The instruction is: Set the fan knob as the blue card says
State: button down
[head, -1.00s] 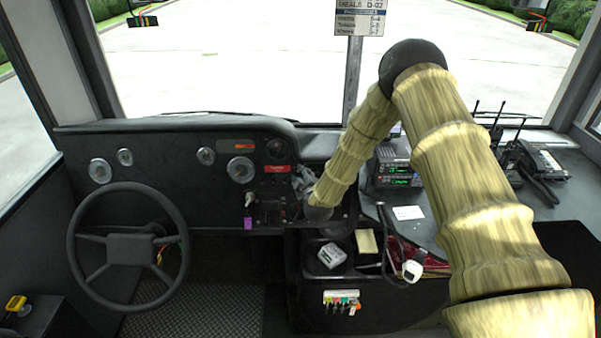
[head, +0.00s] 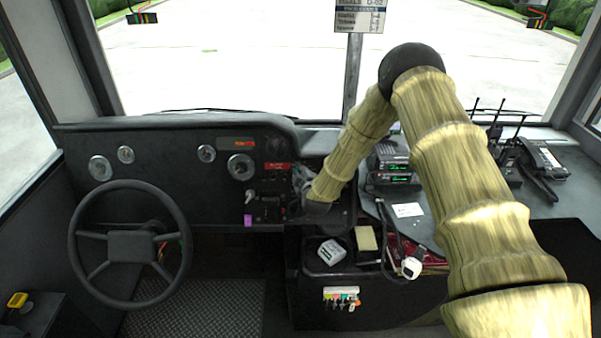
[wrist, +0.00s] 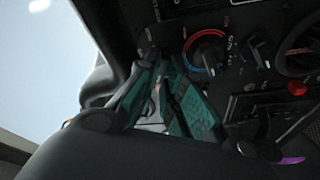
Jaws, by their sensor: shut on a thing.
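My gripper (wrist: 163,78) is at the dashboard panel in the wrist view, its teal-padded fingers close together. It is shut on what seems to be the fan knob, which the fingers mostly hide; its pointer and setting cannot be read. Beside the fingers, to the right, is a round dial (wrist: 205,52) with a red and blue arc, apart from the gripper. In the head view my wrist covers the right end of the dashboard (head: 180,177). A placard with a blue header (head: 359,16) hangs on the window post; its text is too small to read. I cannot make out a separate blue card.
The steering wheel (head: 130,246) is at the left. A purple-tagged key (head: 248,219) hangs from the panel. A red button (wrist: 297,88) is on the panel.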

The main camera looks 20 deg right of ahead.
jog(key=shift+f+b, duration=0.1)
jog(key=shift+b, duration=0.25)
jog(key=shift+f+m+b, duration=0.1)
jog(key=shift+m+b, duration=0.65)
jog(key=shift+m, duration=0.05)
jog(key=m+h+b, duration=0.1)
jog(key=m+b, duration=0.1)
jog(key=shift+m+t+b, duration=0.3)
jog(key=shift+b, duration=0.05)
jog(key=m+h+b, duration=0.1)
jog(key=m+b, duration=0.3)
jog(key=m, duration=0.1)
jog(key=shift+r, duration=0.2)
jog(key=shift+m+h, duration=0.4)
jog(key=shift+m, duration=0.1)
jog(key=c, duration=1.5)
grip_release()
jog(key=shift+c, duration=0.2)
